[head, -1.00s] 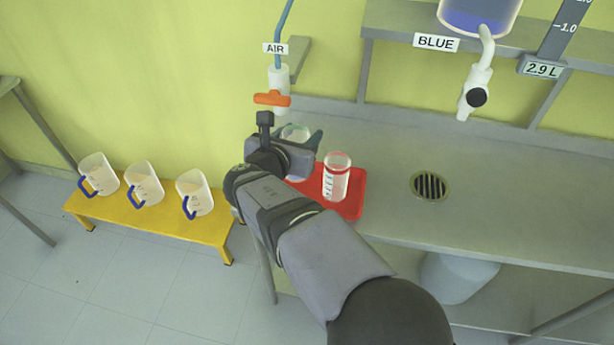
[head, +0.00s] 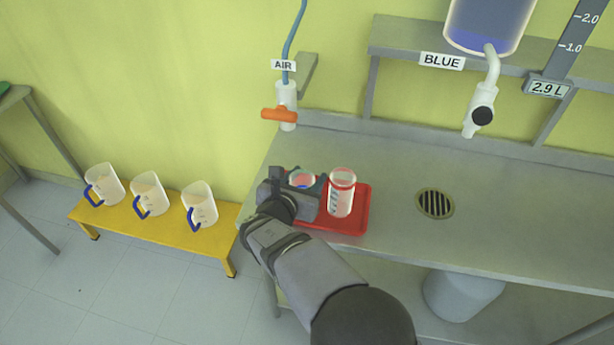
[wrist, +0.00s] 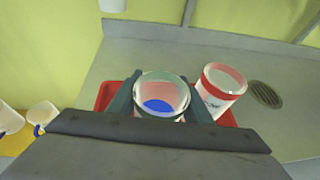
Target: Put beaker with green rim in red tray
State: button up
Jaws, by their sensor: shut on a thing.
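The beaker with green rim (wrist: 163,78) is between the two fingers of my gripper (head: 304,186), which is shut on it. In the wrist view it is seen from above, with the red tray and a blue patch visible through its inside. In the head view its top (head: 302,179) shows, and my gripper hides its lower part. It is over the left part of the red tray (head: 350,222). Whether its base touches the tray is hidden.
A beaker with a red rim (head: 341,192) stands on the right part of the tray, close to my gripper. A drain (head: 435,204) lies to the right. An orange-handled air valve (head: 280,113) hangs behind. Three jugs stand on a yellow bench (head: 160,224) at the left.

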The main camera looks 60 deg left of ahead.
jog(key=shift+f, duration=0.1)
jog(key=o, duration=1.4)
jog(key=shift+c, duration=0.2)
jog(key=shift+s+r, duration=0.1)
jog(key=shift+r, duration=0.1)
jog(key=b+v, duration=0.2)
jog(key=v, duration=1)
jog(key=shift+d, duration=0.15)
jog(key=shift+f, duration=0.1)
